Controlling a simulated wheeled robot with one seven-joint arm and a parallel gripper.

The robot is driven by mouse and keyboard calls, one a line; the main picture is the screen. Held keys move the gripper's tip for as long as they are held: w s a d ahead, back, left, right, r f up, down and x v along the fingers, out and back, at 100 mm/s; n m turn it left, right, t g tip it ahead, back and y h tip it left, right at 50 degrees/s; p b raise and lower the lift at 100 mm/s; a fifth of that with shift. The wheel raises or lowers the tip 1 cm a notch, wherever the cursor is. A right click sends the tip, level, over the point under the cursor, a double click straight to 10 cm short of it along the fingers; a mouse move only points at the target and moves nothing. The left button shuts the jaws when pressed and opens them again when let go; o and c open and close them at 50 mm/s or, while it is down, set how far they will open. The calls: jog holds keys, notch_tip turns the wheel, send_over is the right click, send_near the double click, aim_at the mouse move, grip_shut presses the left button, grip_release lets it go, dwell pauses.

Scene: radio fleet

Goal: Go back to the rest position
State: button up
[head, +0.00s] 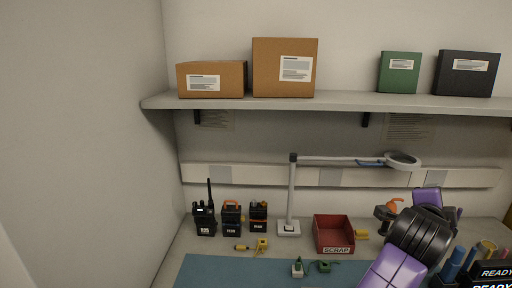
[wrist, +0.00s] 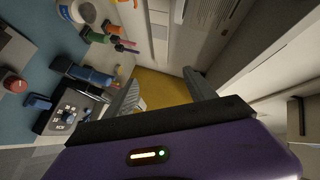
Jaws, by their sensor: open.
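My arm, purple and black, reaches up from the lower right in the head view; its gripper cannot be made out clearly there. In the wrist view my gripper (wrist: 163,86) has its two grey fingers spread apart. A yellow surface (wrist: 160,92) shows between and beyond the fingers; I cannot tell what it belongs to or how near it is. Nothing is seen clamped in the fingers.
Radios (head: 231,218) stand at the bench's left. A lamp (head: 291,200), a red SCRAP bin (head: 333,236) and a blue mat (head: 225,272) are mid-bench. READY-labelled black holders (head: 493,272) are lower right. A shelf (head: 340,102) with boxes hangs above.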

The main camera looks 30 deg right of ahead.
jog(key=w+a+r+n+t+h, duration=0.2)
jog(key=w+a+r+n+t, duration=0.15)
jog(key=r+n, duration=0.2)
jog(key=w+a+r+n+t+h, duration=0.2)
jog(key=a+r+n+t, duration=0.1)
jog(key=r+n+t, duration=0.3)
jog(key=w+a+f+n+t+y, duration=0.2)
jog(key=a+n+t+y, duration=0.3)
jog(key=a+n, duration=0.25)
jog(key=w+a+f+n+t+y, duration=0.1)
jog(key=a+n+t+y, duration=0.35)
jog(key=a+n, duration=0.3)
jog(key=s+a+f+n+g+y, duration=0.1)
jog(key=s+a+f+n+y, duration=0.55)
jog(key=a+f+y, duration=0.4)
jog(key=s+a+f+m+g, duration=0.1)
jog(key=s+a+f+g, duration=0.1)
jog(key=s+f, duration=0.3)
jog(key=s+a+f+m+g+h, duration=0.1)
jog(key=s+a+f, duration=0.3)
jog(key=s, duration=0.4)
jog(key=s+a+f+m+g, duration=0.2)
jog(key=s+a+f+g, duration=0.1)
jog(key=s+f, duration=0.4)
jog(key=shift+s+a, duration=0.15)
jog(key=shift+a, duration=0.2)
